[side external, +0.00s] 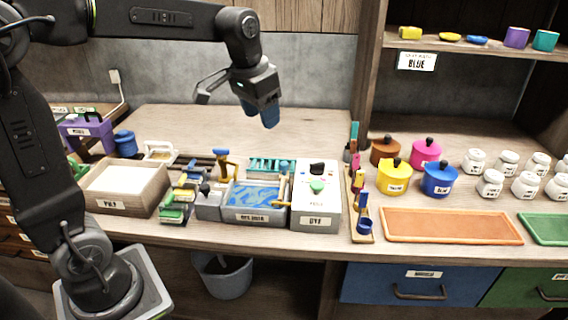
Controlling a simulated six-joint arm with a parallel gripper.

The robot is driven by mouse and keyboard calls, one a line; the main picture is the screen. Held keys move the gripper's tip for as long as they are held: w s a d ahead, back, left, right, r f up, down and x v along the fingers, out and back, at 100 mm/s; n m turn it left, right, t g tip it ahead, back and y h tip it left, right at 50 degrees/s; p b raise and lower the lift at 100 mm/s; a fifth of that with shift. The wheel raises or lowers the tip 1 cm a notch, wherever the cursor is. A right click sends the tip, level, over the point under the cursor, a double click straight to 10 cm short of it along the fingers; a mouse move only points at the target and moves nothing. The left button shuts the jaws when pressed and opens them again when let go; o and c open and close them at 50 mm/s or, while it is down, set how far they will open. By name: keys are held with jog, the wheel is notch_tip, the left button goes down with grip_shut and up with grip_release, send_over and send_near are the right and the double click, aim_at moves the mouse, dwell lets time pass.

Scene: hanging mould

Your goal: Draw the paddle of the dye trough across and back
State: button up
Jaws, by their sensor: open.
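The dye trough (229,212) is a grey labelled box on the bench, filled with mottled blue dye (254,195). A tan upright piece (283,188) stands at the trough's right end and looks like the paddle; its lower part is hard to make out. My gripper (261,117) has blue fingertips. It hangs well above the bench, behind and above the trough, open and apart from everything. I see nothing between its fingers.
A white box with a green knob (317,212) stands against the trough's right side. Left are small coloured tools (180,198) and a wooden tray (158,200). Lidded pots (394,180) and an orange mat (450,226) lie right. The bench behind is mostly clear.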

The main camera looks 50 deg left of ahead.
jog(key=w+a+f+g, duration=0.2)
jog(key=w+a+f, duration=0.35)
jog(key=w, duration=0.45)
send_near(284, 163)
jog(key=shift+g, duration=0.4)
jog(key=f, duration=0.9)
jog(key=shift+w+a+f, duration=0.15)
jog(key=shift+w+f, duration=0.2)
jog(key=shift+f, duration=0.05)
jog(key=shift+c, duration=0.2)
grip_shut()
